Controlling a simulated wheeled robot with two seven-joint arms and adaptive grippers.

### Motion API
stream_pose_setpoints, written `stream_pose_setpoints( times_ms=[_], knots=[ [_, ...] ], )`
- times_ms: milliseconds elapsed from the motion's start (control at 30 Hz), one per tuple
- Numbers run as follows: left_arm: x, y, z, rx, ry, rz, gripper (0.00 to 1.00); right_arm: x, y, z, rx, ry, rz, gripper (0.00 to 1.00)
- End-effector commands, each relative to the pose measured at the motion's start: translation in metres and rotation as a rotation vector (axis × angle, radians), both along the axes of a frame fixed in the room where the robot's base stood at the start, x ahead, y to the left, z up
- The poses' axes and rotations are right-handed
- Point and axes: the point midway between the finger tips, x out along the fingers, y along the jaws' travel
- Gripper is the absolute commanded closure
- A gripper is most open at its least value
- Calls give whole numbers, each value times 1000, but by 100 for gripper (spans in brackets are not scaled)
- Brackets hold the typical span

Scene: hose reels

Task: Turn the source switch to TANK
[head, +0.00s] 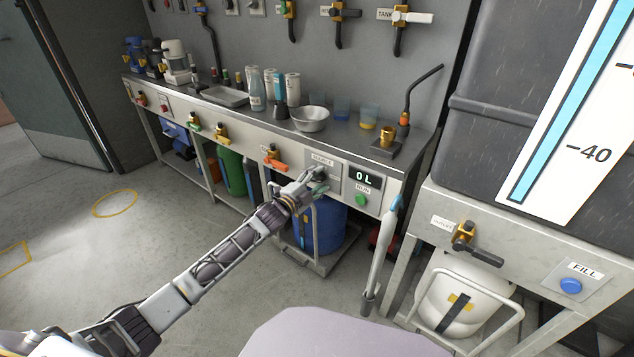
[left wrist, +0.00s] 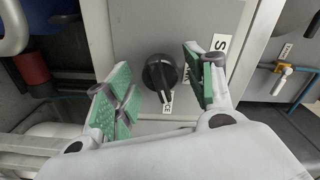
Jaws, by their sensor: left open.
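The source switch is a black rotary knob with a white pointer line (left wrist: 160,75) on a grey plate (left wrist: 120,28). In the head view its plate, labelled SOURCE (head: 322,158), is on the bench front, left of the display; my gripper mostly hides the knob. In the left wrist view the pointer line runs toward a small white label at the picture's lower side, partly hidden. Another label, partly hidden, is by the right finger. My left gripper (head: 318,184) is open, its green-padded fingers (left wrist: 160,90) on either side of the knob. I cannot tell whether they touch it.
A display reading 0 L (head: 365,177) and a green RUN button (head: 361,200) are right of the switch. An orange-handled valve (head: 274,160) is to its left. A blue barrel (head: 322,228) stands below. A pale upright wand (head: 381,255) stands at the right.

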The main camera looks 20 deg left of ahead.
Motion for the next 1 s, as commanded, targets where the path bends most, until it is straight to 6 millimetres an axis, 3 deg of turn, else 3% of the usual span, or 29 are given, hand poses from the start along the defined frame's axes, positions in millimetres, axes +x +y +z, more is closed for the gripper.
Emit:
stream_pose_setpoints(
  times_ms=[267,633,1000],
  knots=[
    [1,0,0,0,0,0,46,1,0,0,0,-1,0,100],
    [0,0,0,0,0,-1,91,-4,1,-3,1,9,0,100],
    [0,-1,1,-22,8,-1,92,-7,0,0,-3,17,-1,100]
  ],
)
